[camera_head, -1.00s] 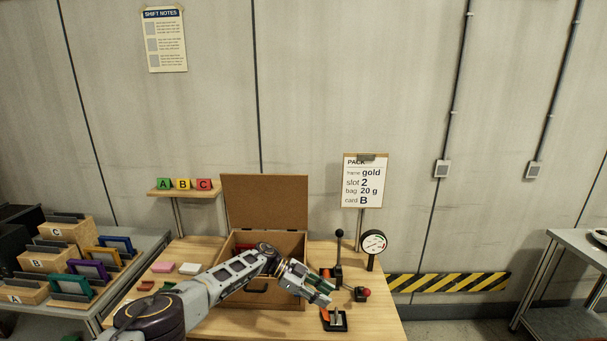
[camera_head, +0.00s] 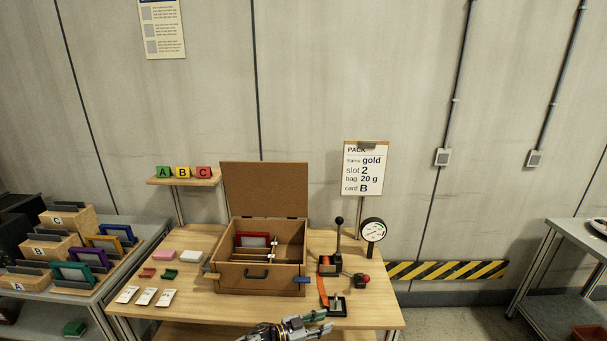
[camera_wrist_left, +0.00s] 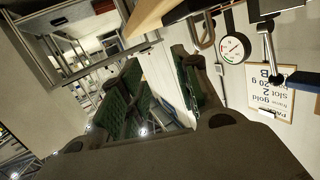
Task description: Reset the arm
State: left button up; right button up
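My left gripper (camera_head: 322,321) is at the bottom edge of the head view, in front of the table's front edge and apart from everything on it. In the left wrist view its two green-padded fingers (camera_wrist_left: 157,78) stand apart with nothing held between them. The brown box (camera_head: 258,283) stands on the table with its lid up, behind the gripper. A red-edged frame (camera_head: 252,240) stands inside it. Most of my left arm is below the head view. My right gripper does not show.
The wooden table (camera_head: 215,312) holds three white cards (camera_head: 146,296), pink and white blocks, a black lever (camera_head: 338,245), a dial gauge (camera_head: 372,231) and a red knob (camera_head: 365,280). A rack of coloured frames (camera_head: 75,275) is left. The pack sign (camera_head: 364,168) stands behind.

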pick_arm(q)
jog(key=s+a+f+n+t+y, duration=0.1)
jog(key=s+a+f+n+y, duration=0.2)
jog(key=s+a+f, duration=0.55)
jog(key=s+a+f+n+y+b, duration=0.1)
jog(key=s+a+f+n+y, duration=0.3)
jog(key=f, duration=0.7)
jog(key=s+a+f+n+t+y, duration=0.1)
jog(key=s+a+f+n+y, duration=0.15)
jog(key=s+a+f, duration=0.55)
jog(key=s+a+f+g+y, duration=0.1)
jog(key=s+a+f, duration=0.3)
jog(key=s, duration=0.8)
jog(key=s+a+f+n+g+y, duration=0.1)
jog(key=s+a+f+g, duration=0.3)
jog(key=s, duration=0.9)
jog(key=s+a+f+n+g+y, duration=0.1)
jog(key=s+a+f+g+y, duration=0.1)
jog(key=s+f, duration=0.5)
jog(key=s+a+y, duration=0.1)
jog(key=s+a, duration=0.1)
jog(key=s, duration=0.3)
jog(key=shift+s+f+g+b, duration=0.25)
jog(key=shift+s+g+b, duration=0.05)
jog(key=shift+s+b, duration=0.05)
jog(key=shift+o, duration=0.3)
jog(key=shift+a, duration=0.1)
